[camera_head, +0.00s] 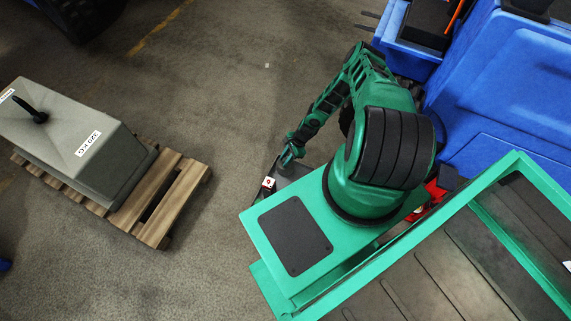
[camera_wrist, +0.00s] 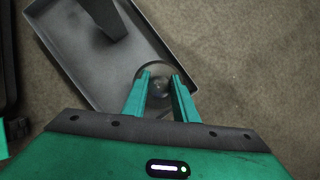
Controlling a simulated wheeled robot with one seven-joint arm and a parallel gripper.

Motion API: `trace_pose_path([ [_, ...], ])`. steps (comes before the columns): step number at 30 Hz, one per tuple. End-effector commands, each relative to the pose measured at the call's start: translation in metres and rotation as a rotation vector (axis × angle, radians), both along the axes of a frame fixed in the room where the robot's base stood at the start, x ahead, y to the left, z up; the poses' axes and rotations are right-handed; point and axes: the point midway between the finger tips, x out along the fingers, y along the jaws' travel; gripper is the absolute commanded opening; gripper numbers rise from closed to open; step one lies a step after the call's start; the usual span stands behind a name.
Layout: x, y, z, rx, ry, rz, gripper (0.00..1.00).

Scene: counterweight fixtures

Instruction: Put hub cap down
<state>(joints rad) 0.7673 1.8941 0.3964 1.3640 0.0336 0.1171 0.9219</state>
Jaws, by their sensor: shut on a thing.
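In the wrist view the hub cap (camera_wrist: 159,86) is a round, grey, shiny disc between my two fingertips. My gripper (camera_wrist: 163,76) is shut on it, with the fingers covering part of its sides. The hub cap overlaps the lower right edge of a grey tray (camera_wrist: 72,45) in this view; I cannot tell whether it touches the tray. In the head view my gripper (camera_head: 289,156) is at the end of my green arm, just above the dark tray; the hub cap cannot be made out there.
A dark block (camera_wrist: 104,16) stands in the tray. At left a grey counterweight (camera_head: 75,130) marked 320 KG sits on a wooden pallet (camera_head: 158,220). Blue bodywork (camera_head: 500,90) and a blue bin (camera_head: 396,42) are at upper right. The floor between pallet and arm is clear.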

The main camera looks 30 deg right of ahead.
Motion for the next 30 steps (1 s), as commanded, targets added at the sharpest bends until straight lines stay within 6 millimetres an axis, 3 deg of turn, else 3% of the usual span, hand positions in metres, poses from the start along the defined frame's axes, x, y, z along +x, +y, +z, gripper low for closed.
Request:
trace_pose_path([
  [7, 0.0, 0.001, -0.031, -0.001, -0.001, 0.002, 0.0],
  [18, 0.0, 0.002, -0.036, 0.0, 0.0, 0.003, 0.0],
  [19, 0.0, 0.002, -0.036, -0.001, 0.0, 0.003, 0.28],
  [21, 0.0, 0.002, -0.036, -0.001, 0.0, 0.003, 0.45],
  [30, 0.0, 0.002, -0.035, -0.001, 0.0, 0.003, 0.45],
])
